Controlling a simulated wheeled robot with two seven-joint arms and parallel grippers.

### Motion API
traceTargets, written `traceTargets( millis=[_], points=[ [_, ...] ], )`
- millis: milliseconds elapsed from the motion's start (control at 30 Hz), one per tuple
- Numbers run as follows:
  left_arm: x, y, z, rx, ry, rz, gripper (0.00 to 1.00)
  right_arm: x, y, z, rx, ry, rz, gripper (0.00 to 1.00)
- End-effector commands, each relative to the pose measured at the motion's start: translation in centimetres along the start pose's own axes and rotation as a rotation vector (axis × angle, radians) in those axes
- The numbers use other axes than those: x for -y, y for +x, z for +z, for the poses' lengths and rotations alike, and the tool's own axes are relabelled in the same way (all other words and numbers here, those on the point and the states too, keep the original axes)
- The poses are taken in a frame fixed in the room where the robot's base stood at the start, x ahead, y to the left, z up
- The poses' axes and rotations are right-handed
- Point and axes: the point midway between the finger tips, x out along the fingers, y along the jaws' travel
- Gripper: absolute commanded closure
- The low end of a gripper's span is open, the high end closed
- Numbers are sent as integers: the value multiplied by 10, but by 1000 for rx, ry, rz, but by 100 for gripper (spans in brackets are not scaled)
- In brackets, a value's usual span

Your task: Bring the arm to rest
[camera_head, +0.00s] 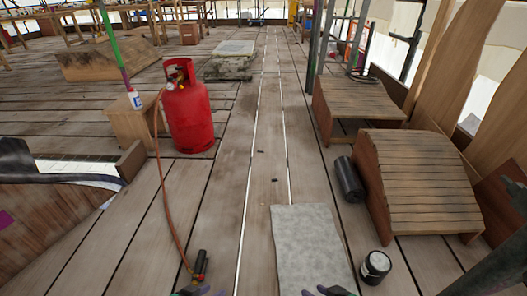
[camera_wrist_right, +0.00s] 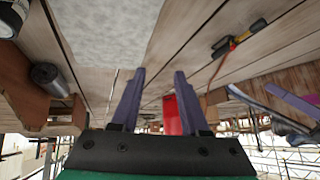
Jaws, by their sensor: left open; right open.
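My left gripper (camera_head: 200,292) shows only as dark fingertips at the bottom edge of the head view, left of centre, just below the torch handle. My right gripper (camera_head: 331,291) shows as dark fingertips at the bottom edge, in front of the grey sheet's near end. In the right wrist view my right gripper (camera_wrist_right: 156,75) has two purple fingers spread apart, with nothing between them. The rest of both arms is mostly out of the head view. No spire finial can be made out.
A grey sheet (camera_head: 308,250) lies on the plank floor. A red gas cylinder (camera_head: 188,112) stands left, its hose running to a torch (camera_head: 200,265). A black roll (camera_head: 349,180), a can (camera_head: 375,266) and wooden slatted pieces (camera_head: 425,185) are at right. The middle planks are mostly clear.

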Motion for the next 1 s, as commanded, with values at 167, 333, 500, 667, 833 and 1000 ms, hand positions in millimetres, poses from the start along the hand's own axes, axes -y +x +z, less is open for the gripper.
traceTargets(
  millis=[167, 333, 500, 667, 833, 1000],
  points=[
    [-48, -12, -25, -193, -41, 110, 55, 48, -12, -25, -193, 41, -109, 55],
    [-90, -39, -40, -408, -134, 196, 55, 90, -39, -40, -409, 134, -195, 55],
    [-62, -48, -19, -233, -75, 97, 55, 61, -49, -19, -233, 75, -96, 55],
    [-31, -73, 11, -46, -38, 6, 55, 30, -74, 11, -47, 38, -5, 55],
    [5, -132, 51, 198, -17, -93, 55, -5, -133, 51, 198, 17, 94, 55],
    [24, -211, 91, 440, -20, -159, 55, -24, -211, 90, 439, 22, 161, 55]
  ],
)
